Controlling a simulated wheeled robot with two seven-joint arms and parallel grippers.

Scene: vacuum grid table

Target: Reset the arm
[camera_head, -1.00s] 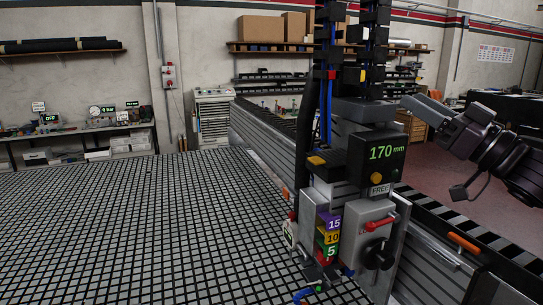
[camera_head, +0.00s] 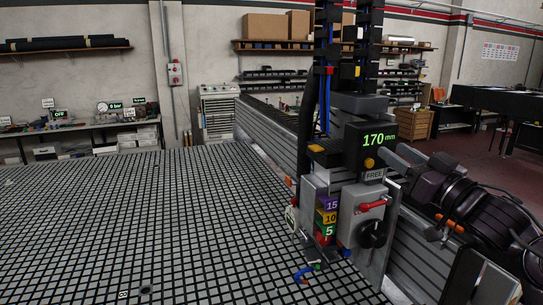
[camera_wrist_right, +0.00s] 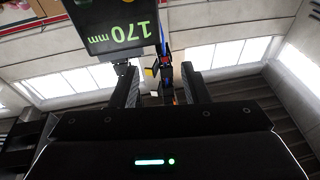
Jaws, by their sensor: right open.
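My right arm comes in from the right in the head view. Its gripper (camera_head: 397,152) is beside the right edge of the black display box (camera_head: 378,143), which reads 170 mm. The right wrist view shows the two dark fingers (camera_wrist_right: 157,85) apart, with nothing held between them. The display box (camera_wrist_right: 112,32) appears upside down there, near the left finger. From these views I cannot tell whether the finger touches the box. My left gripper is not in view.
The black grid table (camera_head: 130,220) fills the left. A machine column with stacked 15, 10 and 5 blocks (camera_head: 327,219), a red lever (camera_head: 372,206) and a black knob (camera_head: 372,234) stands at its right edge. A grey rail (camera_head: 425,265) runs along that edge.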

